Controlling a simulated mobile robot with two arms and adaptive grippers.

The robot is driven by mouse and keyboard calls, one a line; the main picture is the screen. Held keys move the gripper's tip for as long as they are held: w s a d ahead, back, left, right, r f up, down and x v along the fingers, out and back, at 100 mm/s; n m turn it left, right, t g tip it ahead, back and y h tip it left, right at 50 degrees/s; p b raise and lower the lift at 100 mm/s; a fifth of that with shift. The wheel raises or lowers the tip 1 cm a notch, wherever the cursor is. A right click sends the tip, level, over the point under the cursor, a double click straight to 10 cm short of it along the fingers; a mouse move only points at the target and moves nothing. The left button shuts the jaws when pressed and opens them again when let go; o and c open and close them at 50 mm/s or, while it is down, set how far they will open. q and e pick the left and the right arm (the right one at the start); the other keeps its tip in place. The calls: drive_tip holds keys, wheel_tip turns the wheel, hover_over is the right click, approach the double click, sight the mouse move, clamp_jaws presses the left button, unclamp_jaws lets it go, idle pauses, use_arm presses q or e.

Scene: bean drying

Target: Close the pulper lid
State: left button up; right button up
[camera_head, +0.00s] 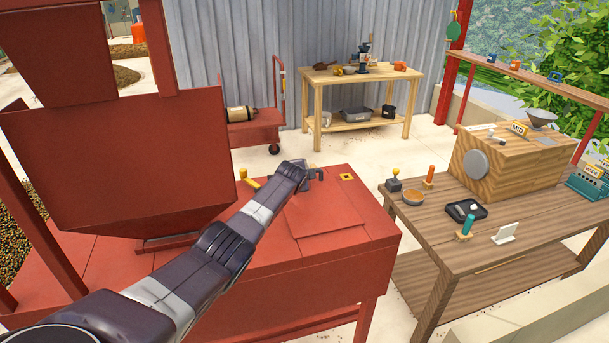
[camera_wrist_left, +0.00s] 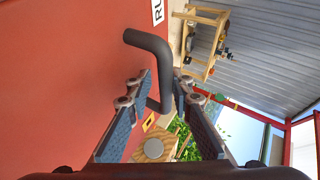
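The red pulper (camera_head: 270,262) stands in front of me in the head view. A square red panel (camera_head: 325,232), which looks like its lid, lies on its top; I cannot tell whether it is fully closed. A dark bent handle (camera_wrist_left: 150,42) rises from a red surface in the left wrist view. My left gripper (camera_wrist_left: 161,85) is open, with its two fingers on either side of the handle; contact is not clear. In the head view, my left gripper (camera_head: 303,172) is over the pulper's far edge, partly hidden by its own wrist. My right gripper is out of view.
A red hopper (camera_head: 130,150) rises on the left. A wooden table (camera_head: 440,225) with a wooden box (camera_head: 525,160) and small tools stands on the right. A workbench (camera_head: 340,75) and a red cart (camera_head: 255,130) stand behind. Pale floor lies between them.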

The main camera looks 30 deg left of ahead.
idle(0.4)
use_arm(q)
drive_tip(key=shift+s+d+r, duration=0.15)
drive_tip(key=shift+s+r, duration=0.25)
drive_tip(key=shift+s, duration=0.2)
drive_tip(key=shift+v, duration=5.25)
